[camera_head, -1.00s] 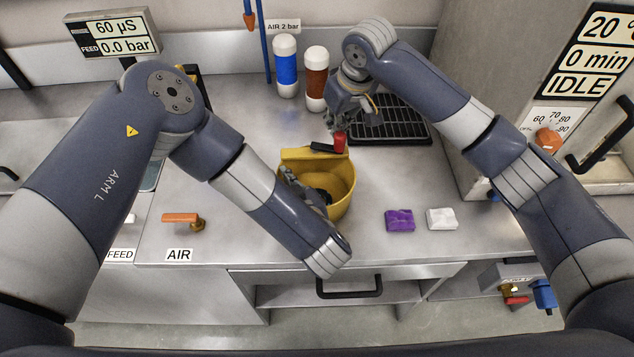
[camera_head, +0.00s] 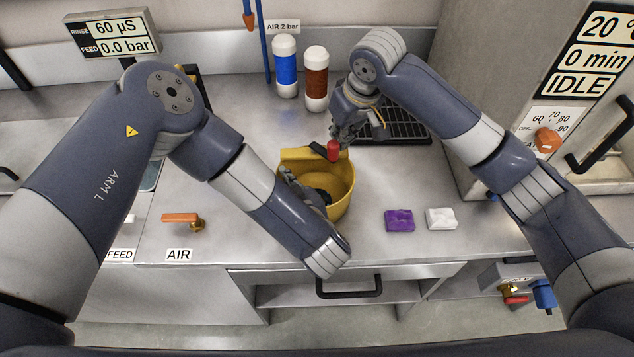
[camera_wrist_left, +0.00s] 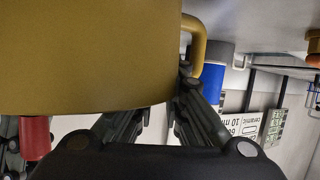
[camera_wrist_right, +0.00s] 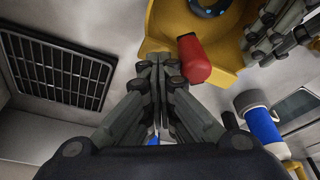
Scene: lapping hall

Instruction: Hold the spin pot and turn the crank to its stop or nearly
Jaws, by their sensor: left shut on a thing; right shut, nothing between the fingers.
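The yellow spin pot (camera_head: 341,205) stands on the steel bench, open at the top, with a dark part inside. Its crank is a black arm (camera_head: 318,149) over the far rim with a red knob (camera_head: 333,151). My left gripper (camera_head: 290,182) is shut on the pot at its left side. In the left wrist view, my fingers (camera_wrist_left: 180,92) are by the pot's looped handle (camera_wrist_left: 198,42), and the pot wall partly hides the grip. My right gripper (camera_wrist_right: 160,62) is shut and empty. Its fingertips are right beside the red knob (camera_wrist_right: 195,60), seemingly touching it.
A blue bottle (camera_head: 286,68) and a brown bottle (camera_head: 316,80) stand behind the pot. A black grate (camera_head: 405,125) lies behind right. Purple (camera_head: 399,220) and white (camera_head: 441,218) blocks lie right of the pot. An orange-handled AIR valve (camera_head: 182,218) is at left.

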